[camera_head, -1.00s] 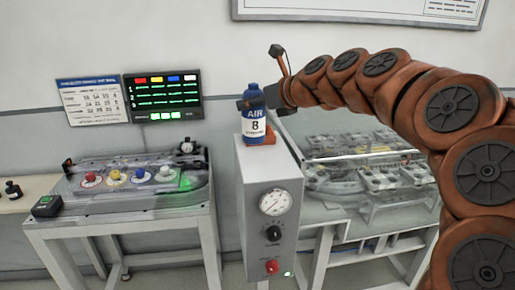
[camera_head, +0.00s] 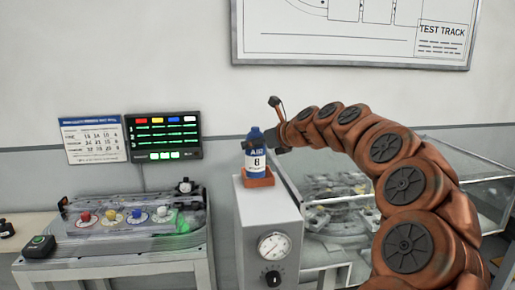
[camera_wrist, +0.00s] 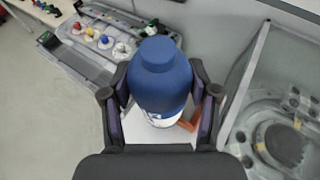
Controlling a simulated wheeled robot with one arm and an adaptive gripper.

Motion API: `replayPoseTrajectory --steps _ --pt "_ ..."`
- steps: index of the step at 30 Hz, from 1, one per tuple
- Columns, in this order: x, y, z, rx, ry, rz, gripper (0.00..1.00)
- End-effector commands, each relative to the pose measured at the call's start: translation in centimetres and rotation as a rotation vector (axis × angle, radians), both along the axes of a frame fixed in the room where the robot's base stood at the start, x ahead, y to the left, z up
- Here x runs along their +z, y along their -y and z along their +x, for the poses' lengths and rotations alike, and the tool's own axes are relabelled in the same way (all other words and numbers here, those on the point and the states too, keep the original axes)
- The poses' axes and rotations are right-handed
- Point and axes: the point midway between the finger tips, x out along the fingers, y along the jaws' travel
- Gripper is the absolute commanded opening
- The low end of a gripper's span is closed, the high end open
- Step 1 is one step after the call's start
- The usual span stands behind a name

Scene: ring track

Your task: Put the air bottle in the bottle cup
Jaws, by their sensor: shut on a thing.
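The air bottle (camera_head: 256,157) is blue with a white label and stands upright in the head view. My gripper (camera_head: 262,140) is shut on its upper part from the right. In the wrist view the bottle (camera_wrist: 161,78) sits between the two fingers (camera_wrist: 162,100). The orange bottle cup (camera_head: 258,180) is on top of the grey cabinet, directly below the bottle in the head view. In the wrist view only a corner of the cup (camera_wrist: 187,124) shows, to the lower right of the bottle. I cannot tell whether the bottle's base is inside the cup or just above it.
The grey cabinet (camera_head: 268,222) has a gauge (camera_head: 272,245) and a dark knob (camera_head: 273,278) on its front. To the left is a bench with a clear-covered panel of coloured knobs (camera_head: 135,215). To the right is a glass-covered track case (camera_head: 340,200).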

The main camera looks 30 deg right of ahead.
Motion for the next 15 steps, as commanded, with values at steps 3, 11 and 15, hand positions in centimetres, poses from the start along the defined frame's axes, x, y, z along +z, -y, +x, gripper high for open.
replayPoseTrajectory --steps 3,11,15 --pt "-0.1 1.0 1.5 0.0 -0.002 0.003 0.05" --pt "-0.4 2.8 3.8 -0.001 0.0 0.001 0.05" --pt "-0.4 3.3 4.3 -0.002 0.002 0.0 0.05"
